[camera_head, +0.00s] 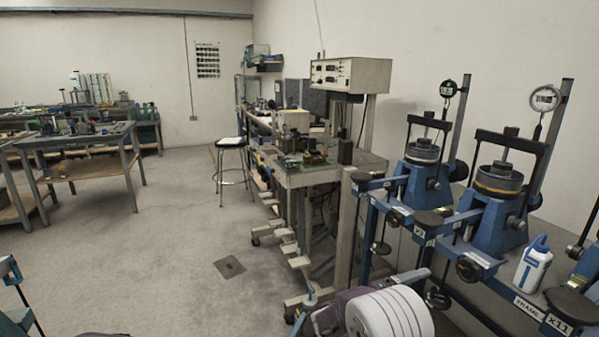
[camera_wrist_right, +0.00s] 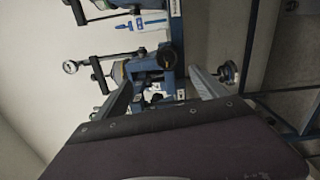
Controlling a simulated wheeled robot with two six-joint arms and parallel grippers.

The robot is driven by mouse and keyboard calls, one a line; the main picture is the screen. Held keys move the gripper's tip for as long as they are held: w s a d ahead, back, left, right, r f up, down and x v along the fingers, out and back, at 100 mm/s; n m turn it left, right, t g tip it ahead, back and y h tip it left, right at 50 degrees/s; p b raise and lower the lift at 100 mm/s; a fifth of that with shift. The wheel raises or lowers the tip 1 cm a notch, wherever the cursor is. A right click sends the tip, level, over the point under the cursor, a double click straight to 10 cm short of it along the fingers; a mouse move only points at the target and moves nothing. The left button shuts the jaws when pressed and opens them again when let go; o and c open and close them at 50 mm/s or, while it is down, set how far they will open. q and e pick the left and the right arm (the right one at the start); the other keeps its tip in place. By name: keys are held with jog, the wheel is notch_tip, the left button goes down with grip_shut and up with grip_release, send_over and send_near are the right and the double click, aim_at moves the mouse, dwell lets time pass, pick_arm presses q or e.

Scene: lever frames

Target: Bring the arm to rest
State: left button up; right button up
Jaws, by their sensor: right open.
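My right arm (camera_head: 388,314) comes in at the bottom of the head view, in front of the blue lever frames. Its white ribbed link and dark purple wrist show there. In the right wrist view my right gripper (camera_wrist_right: 165,88) has its two grey fingers wide apart, with nothing between them. Beyond the fingers stands a blue lever frame (camera_wrist_right: 170,58), apart from them as far as I can tell. The frames also show in the head view, a nearer one (camera_head: 497,205) and a farther one (camera_head: 421,180).
A white bottle (camera_head: 533,264) with a blue cap stands on the frames' bench at the right. A grey instrument cart (camera_head: 300,178) and a stool (camera_head: 231,143) stand beyond. A workbench (camera_head: 85,140) is at the left. The floor (camera_head: 170,240) between is clear.

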jog(key=s+d+r+m+g, duration=0.3)
jog(key=s+d+r, duration=0.15)
jog(key=d, duration=0.25)
jog(key=s+f+m+g+y, duration=0.3)
jog(key=s+f+g+y, duration=0.35)
jog(key=s, duration=0.75)
jog(key=s+a+f+t+y, duration=0.2)
jog(key=s+a+f+y, duration=0.1)
jog(key=a+f+y, duration=0.4)
jog(key=s+a+f+t+y, duration=0.1)
jog(key=s+a+f+y, duration=0.25)
jog(key=a+f, duration=0.45)
pick_arm(q)
notch_tip(320, 180, up, 18)
jog(key=d+p, duration=0.1)
jog(key=p, duration=1.6)
jog(key=shift+w+f, duration=0.15)
jog(key=shift+f, duration=0.05)
pick_arm(e)
notch_tip(320, 180, up, 20)
jog(key=w+a+t, duration=0.1)
jog(key=w+a, duration=0.1)
jog(key=shift+w, duration=0.15)
